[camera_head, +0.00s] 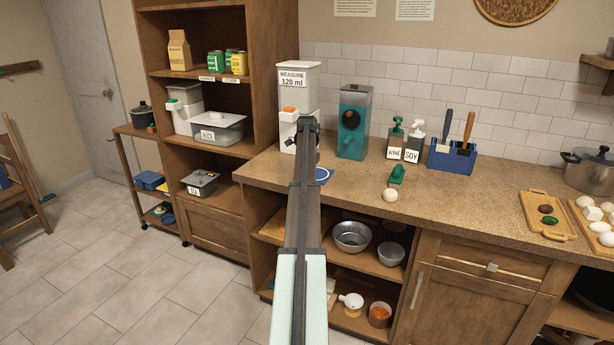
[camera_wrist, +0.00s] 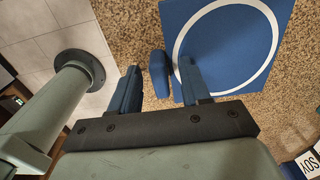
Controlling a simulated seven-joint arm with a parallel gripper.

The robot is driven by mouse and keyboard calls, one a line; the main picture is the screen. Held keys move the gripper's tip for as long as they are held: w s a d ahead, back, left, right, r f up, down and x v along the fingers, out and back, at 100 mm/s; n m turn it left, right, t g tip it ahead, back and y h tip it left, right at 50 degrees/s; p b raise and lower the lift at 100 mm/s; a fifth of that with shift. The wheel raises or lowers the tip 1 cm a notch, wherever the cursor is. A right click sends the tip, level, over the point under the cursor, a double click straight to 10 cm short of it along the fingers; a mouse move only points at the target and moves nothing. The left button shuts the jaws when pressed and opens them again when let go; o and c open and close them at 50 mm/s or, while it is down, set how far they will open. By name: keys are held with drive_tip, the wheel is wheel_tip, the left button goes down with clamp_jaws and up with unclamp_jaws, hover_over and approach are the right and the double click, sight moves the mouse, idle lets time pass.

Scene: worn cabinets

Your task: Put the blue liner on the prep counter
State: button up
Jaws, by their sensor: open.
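My gripper (camera_wrist: 158,84) is open, with one finger on each side of a small rounded blue piece (camera_wrist: 159,72). This piece is seen from above over the speckled prep counter (camera_wrist: 136,28); whether it rests on the counter is unclear. Right beside it lies a flat blue square with a white ring (camera_wrist: 226,48), partly behind the right finger. I cannot tell for certain which of the two blue things is the liner. In the head view the counter (camera_head: 450,203) runs to the right, and part of the blue square (camera_head: 323,174) shows beside my arm, which hides the gripper's fingers.
A teal dispenser (camera_head: 353,122) and a white measuring dispenser (camera_head: 299,88) stand behind my arm. Sauce bottles (camera_head: 413,141), a blue utensil holder (camera_head: 452,157), a green item (camera_head: 397,174) and a white round item (camera_head: 390,195) are farther right. The counter's front middle is clear.

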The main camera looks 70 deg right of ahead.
wheel_tip(320, 180, up, 12)
drive_tip(key=shift+r, duration=0.15)
idle(0.5)
